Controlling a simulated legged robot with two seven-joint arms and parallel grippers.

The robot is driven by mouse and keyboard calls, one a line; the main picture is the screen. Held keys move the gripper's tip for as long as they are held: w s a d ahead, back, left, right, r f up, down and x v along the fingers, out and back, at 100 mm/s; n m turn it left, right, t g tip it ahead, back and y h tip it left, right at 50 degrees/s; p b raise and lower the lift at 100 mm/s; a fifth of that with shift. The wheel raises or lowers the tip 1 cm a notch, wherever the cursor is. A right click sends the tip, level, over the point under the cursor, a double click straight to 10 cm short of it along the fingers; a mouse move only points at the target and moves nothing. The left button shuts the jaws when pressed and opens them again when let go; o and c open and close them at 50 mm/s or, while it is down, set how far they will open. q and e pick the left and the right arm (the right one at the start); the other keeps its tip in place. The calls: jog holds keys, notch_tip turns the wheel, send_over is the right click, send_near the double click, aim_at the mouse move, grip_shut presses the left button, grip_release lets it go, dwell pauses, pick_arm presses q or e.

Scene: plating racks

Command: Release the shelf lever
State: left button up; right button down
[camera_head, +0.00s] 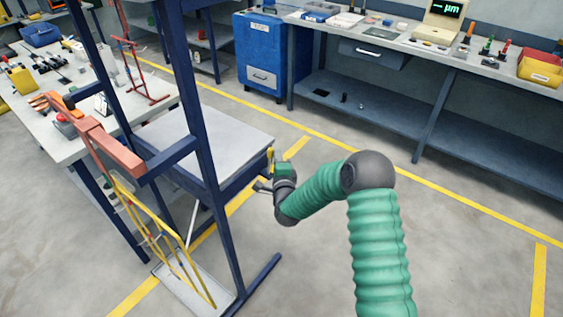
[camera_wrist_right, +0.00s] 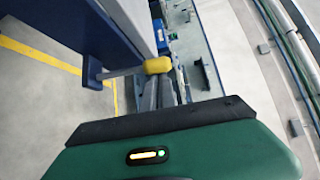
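The shelf lever shows as a small yellow grip (camera_head: 270,154) at the right edge of the shelf on the blue rack. In the right wrist view the yellow grip (camera_wrist_right: 158,65) sits at the end of a light rod that comes out of the blue frame. My right gripper (camera_head: 265,177) is close beside the lever, at the shelf's edge. In the right wrist view its grey fingers (camera_wrist_right: 160,92) lie just below the yellow grip. I cannot tell whether they touch it or how wide they are apart. My left gripper is not in view.
The blue rack (camera_head: 190,100) has a grey shelf (camera_head: 205,145) and an upright post near my arm. Yellow bent rods hang below an orange bar (camera_head: 110,147). A workbench (camera_head: 400,48) and a blue cabinet (camera_head: 262,55) stand behind.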

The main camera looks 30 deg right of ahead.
jog(key=shift+s+a+r+b, duration=0.1)
jog(key=shift+s+a+b, duration=0.1)
jog(key=shift+a+b, duration=0.45)
jog(key=shift+a, duration=0.1)
